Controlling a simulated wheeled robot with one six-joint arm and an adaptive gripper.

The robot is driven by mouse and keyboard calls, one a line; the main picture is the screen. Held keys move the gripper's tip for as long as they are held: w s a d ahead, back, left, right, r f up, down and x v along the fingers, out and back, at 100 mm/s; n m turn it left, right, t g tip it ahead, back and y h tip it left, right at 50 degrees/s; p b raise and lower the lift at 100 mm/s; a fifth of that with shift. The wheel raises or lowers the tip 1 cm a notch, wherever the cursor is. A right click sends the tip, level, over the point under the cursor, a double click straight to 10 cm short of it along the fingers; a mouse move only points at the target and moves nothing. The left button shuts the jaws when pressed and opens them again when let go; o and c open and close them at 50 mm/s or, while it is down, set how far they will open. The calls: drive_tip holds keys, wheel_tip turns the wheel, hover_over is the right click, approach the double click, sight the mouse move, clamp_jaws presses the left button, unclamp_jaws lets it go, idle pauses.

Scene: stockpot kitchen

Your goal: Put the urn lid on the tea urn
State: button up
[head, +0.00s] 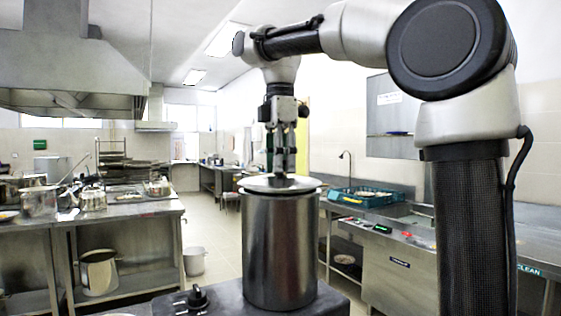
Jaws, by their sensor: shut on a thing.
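The tea urn (280,250) is a tall, plain steel cylinder standing upright in the middle of the head view. The urn lid (258,184) is a pale, shallow disc lying level at the urn's mouth. I cannot tell whether it rests fully on the rim or sits slightly above it. My gripper (281,174) points straight down over the middle of the lid, its fingers shut on the lid's grip. The fingertips hide most of that grip.
A steel table (120,211) with pots is at the left. A counter with a blue crate (362,197) is at the right. Open floor (222,240) lies behind left of the urn.

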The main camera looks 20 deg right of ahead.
drive_tip(key=shift+f, duration=0.35)
idle(0.4)
drive_tip(key=o, duration=1.2)
drive_tip(key=shift+o, duration=0.2)
